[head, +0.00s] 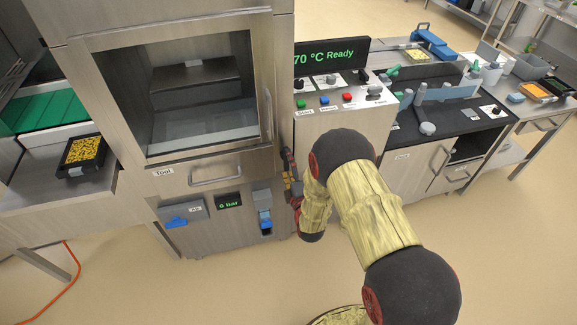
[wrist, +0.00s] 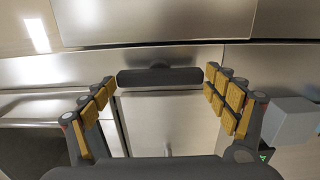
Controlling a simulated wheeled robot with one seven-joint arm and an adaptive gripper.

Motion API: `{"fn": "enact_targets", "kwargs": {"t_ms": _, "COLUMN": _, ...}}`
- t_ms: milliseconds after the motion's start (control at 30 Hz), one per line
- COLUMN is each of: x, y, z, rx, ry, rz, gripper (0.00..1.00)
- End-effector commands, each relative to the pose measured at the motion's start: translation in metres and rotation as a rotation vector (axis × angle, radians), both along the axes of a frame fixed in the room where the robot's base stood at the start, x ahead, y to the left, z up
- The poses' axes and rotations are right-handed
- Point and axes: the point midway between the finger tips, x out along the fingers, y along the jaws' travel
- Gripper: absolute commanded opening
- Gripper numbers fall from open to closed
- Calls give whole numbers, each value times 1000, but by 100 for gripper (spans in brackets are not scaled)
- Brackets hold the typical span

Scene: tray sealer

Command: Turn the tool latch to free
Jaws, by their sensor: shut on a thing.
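The tool latch (wrist: 160,76) shows in the wrist view as a dark, straight bar on a round hub, lying level across that picture against a steel face. My gripper (wrist: 160,79) has its yellow-padded fingers at the two ends of the bar, closed on it. In the head view my gripper (head: 291,188) is at the lower right edge of the sealer, right of the drawer marked "Tool" (head: 215,179). The latch cannot be made out there, behind my gripper and arm. The drawer looks closed.
The sealer's window door (head: 185,85) is above the drawer. Below are a blue air valve (head: 176,222) and a "6 bar" display (head: 229,200). A button panel (head: 335,105) and a "70 °C Ready" display (head: 331,58) stand right. A tray of yellow pieces (head: 72,171) sits left.

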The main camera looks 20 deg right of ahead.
Motion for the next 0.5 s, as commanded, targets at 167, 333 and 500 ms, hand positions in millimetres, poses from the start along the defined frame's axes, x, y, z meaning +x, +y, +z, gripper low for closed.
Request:
{"fn": "enact_targets", "kwargs": {"t_ms": 167, "x": 1, "y": 1, "z": 1, "rx": -16, "ry": -2, "rz": 3, "gripper": 61}}
{"fn": "enact_targets", "kwargs": {"t_ms": 333, "x": 1, "y": 1, "z": 1, "rx": -17, "ry": -2, "rz": 3, "gripper": 61}}
{"fn": "enact_targets", "kwargs": {"t_ms": 500, "x": 1, "y": 1, "z": 1, "rx": -17, "ry": -2, "rz": 3, "gripper": 88}}
